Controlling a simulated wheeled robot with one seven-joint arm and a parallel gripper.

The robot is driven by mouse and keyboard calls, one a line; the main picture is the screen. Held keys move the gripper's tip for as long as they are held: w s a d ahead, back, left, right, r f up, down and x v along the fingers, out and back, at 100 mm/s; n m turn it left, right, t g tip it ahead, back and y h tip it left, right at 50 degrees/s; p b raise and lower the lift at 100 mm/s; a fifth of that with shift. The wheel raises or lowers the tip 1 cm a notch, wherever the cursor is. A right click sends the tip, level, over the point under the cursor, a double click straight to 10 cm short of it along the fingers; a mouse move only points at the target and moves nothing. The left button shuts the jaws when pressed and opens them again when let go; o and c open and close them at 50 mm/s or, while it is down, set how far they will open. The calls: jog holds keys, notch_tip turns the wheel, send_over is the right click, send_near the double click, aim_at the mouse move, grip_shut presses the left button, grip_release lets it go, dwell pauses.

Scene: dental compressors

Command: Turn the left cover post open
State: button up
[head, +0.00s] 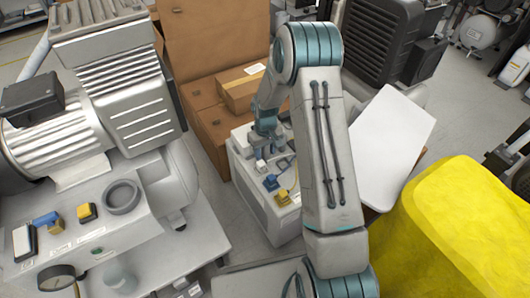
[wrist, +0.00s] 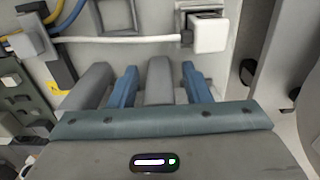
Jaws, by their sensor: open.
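My gripper (head: 268,146) points down over the top of a white cabinet (head: 245,172) in the head view. In the wrist view my gripper (wrist: 142,80) shows grey and blue fingers set apart, with nothing seen held between them. A white square block on a dark mount (wrist: 211,33) stands just beyond the fingers at the upper right. A grey block on a dark post (wrist: 30,42) is at the upper left, with blue and yellow lines by it. I cannot tell for sure which of these is the left cover post. My arm and gripper hide part of the cabinet top.
A white cable (wrist: 120,39) runs across beyond the fingers. In the head view, a blue fitting (head: 271,182) and a yellow one (head: 282,197) sit on the cabinet. Cardboard boxes (head: 212,125) stand behind, a large compressor (head: 110,90) at left, a yellow covered object (head: 455,225) at right.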

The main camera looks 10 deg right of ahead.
grip_shut()
jog(key=shift+r+m, duration=0.1)
jog(key=shift+m, duration=0.2)
jog(key=m+p, duration=0.2)
jog(key=m, duration=0.3)
jog(key=m+p, duration=0.2)
jog(key=m, duration=0.3)
dwell(0.3)
jog(key=shift+m, duration=0.3)
